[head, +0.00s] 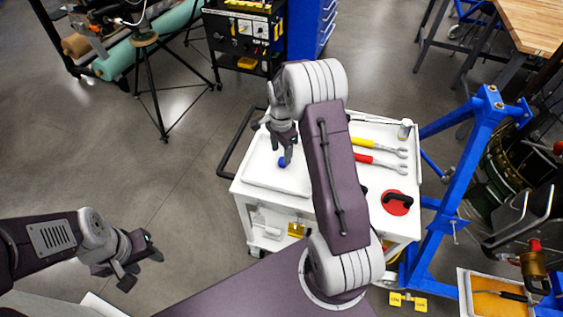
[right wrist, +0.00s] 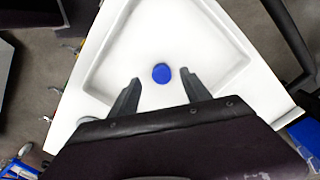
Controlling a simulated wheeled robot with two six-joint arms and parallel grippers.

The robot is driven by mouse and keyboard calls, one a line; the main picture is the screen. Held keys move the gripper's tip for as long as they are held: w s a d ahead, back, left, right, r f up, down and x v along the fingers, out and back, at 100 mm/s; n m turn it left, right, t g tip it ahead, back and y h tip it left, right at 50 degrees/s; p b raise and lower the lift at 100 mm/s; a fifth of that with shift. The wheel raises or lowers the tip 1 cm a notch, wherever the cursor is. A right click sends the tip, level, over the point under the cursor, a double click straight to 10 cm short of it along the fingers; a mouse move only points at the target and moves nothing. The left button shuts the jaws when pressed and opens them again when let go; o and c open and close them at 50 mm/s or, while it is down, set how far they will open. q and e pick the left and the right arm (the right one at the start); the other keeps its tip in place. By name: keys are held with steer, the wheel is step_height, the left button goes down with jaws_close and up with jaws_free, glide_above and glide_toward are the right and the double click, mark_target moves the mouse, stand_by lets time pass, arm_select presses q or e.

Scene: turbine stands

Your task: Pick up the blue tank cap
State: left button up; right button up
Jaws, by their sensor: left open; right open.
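The blue tank cap (head: 283,162) lies in the shallow white tray (head: 262,180) at the left of the white cart top. It also shows as a round blue disc in the right wrist view (right wrist: 161,73). My right gripper (head: 286,155) is over the tray, pointing down, open and empty. In the right wrist view its fingers (right wrist: 158,82) stand apart on either side of the cap, with gaps on both sides. My left gripper (head: 142,262) is open and empty over the floor at the lower left, away from the cart.
On the cart, right of my right arm, lie a yellow-handled wrench (head: 380,147), a red-handled wrench (head: 378,162) and a red disc with a black handle (head: 397,203). A blue stand (head: 470,160) borders the cart's right side. The tray around the cap is clear, with a raised rim.

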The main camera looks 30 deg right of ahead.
mark_target(282, 160)
steer(key=shift+d+f, duration=0.15)
steer(key=f, duration=0.4)
steer(key=shift+d+p, duration=0.2)
steer(key=shift+p, duration=0.1)
steer(key=shift+w+f, duration=0.2)
steer(key=shift+f, duration=0.25)
steer(key=shift+s, duration=0.1)
jaws_close()
stand_by(0.4)
